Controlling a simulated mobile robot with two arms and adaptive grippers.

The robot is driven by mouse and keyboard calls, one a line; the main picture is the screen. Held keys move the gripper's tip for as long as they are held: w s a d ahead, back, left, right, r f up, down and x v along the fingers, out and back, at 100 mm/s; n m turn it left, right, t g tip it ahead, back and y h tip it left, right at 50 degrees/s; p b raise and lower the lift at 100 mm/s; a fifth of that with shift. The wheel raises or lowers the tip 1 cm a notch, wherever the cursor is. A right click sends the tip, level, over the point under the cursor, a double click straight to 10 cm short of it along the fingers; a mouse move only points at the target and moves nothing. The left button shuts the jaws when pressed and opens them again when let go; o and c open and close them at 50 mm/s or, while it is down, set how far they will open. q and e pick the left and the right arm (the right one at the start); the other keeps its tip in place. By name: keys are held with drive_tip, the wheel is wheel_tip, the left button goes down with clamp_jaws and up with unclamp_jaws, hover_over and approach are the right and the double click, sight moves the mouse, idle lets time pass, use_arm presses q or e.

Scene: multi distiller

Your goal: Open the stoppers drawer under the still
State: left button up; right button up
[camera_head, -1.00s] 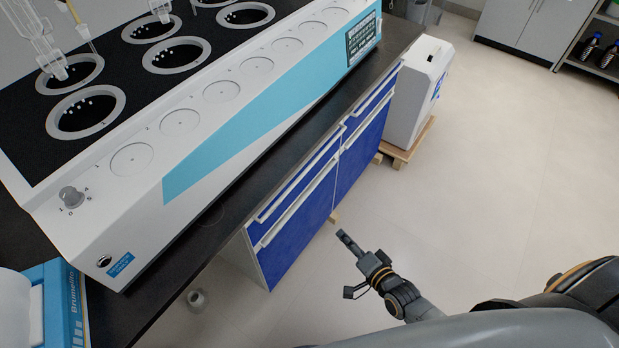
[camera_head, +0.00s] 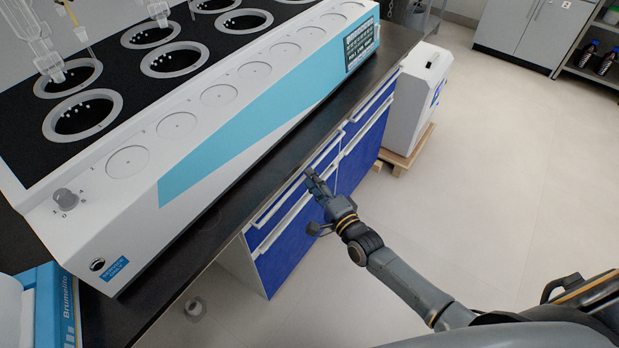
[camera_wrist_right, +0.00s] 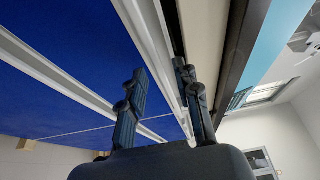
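The still (camera_head: 220,110) is a long white and light-blue unit on a dark bench. Under it is a cabinet with blue fronts and long white handle rails. The upper drawer front (camera_head: 268,224) of the nearer column appears closed, as does the larger front below it (camera_head: 280,262). I see no readable stoppers label. My right gripper (camera_head: 311,175) is at the upper rails of this column. In the right wrist view its two fingers (camera_wrist_right: 163,76) are apart, with a white rail (camera_wrist_right: 143,30) running between them; contact cannot be told. My left gripper is out of view.
The dark bench top (camera_head: 215,222) overhangs just above the drawers. A white machine (camera_head: 412,95) on a wooden pallet stands past the cabinet's far end. A blue and white box (camera_head: 50,305) is at the lower left. The floor in front is clear.

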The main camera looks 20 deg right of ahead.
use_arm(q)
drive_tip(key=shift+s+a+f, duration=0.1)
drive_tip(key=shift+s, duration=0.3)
use_arm(e)
drive_tip(key=shift+x, duration=0.8)
drive_tip(key=shift+c, duration=0.4)
clamp_jaws()
drive_tip(key=shift+s+d, duration=0.1)
